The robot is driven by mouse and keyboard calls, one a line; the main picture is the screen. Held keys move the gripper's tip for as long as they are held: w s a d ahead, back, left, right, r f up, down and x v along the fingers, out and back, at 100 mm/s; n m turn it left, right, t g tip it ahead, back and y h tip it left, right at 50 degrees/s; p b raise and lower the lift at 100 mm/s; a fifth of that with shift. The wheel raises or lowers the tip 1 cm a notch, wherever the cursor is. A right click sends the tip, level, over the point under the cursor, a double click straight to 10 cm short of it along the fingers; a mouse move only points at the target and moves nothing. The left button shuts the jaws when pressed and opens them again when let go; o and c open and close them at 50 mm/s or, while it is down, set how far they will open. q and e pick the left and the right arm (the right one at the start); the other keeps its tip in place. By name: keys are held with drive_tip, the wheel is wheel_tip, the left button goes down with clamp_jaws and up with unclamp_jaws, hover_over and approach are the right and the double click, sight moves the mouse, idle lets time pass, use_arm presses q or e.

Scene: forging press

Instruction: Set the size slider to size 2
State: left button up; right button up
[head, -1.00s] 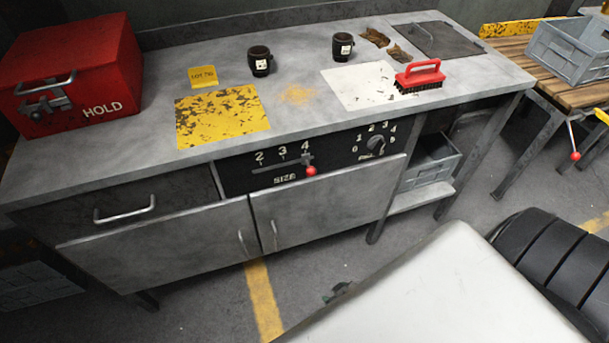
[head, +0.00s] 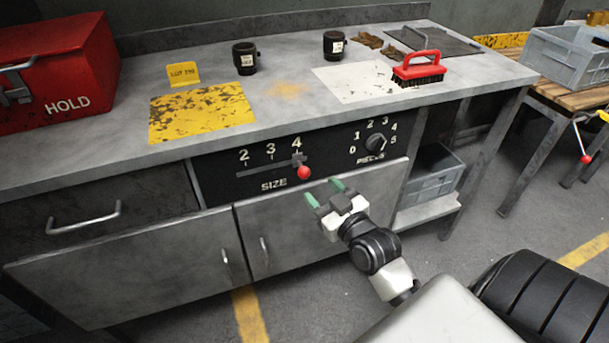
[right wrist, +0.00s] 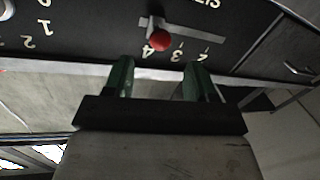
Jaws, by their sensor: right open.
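The size slider is a slot on a black panel (head: 222,178) marked 2, 3 and 4. Its red knob (head: 304,172) sits at the right end, by the 4. In the right wrist view the red knob (right wrist: 160,41) shows beside the 4, just ahead of and between my fingers. My right gripper (head: 323,191) is open and empty, with green fingertips, a little below and to the right of the knob and apart from it. It also shows in the right wrist view (right wrist: 159,75). My left gripper is not in view.
A pieces dial (head: 375,142) is to the right of the slider. Cabinet doors (head: 320,210) lie below the panel. The bench top above holds a red HOLD box (head: 70,70), two dark cups, a yellow mat (head: 200,112) and a red brush (head: 420,70).

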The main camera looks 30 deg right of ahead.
sight(307, 177)
drive_tip(key=w, duration=0.6)
drive_tip(key=shift+w+d+f+b, duration=0.1)
drive_tip(key=shift+w+b, duration=0.2)
drive_tip(key=shift+w, duration=0.55)
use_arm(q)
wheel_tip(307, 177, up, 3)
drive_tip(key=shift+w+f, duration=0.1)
use_arm(e)
clamp_jaws()
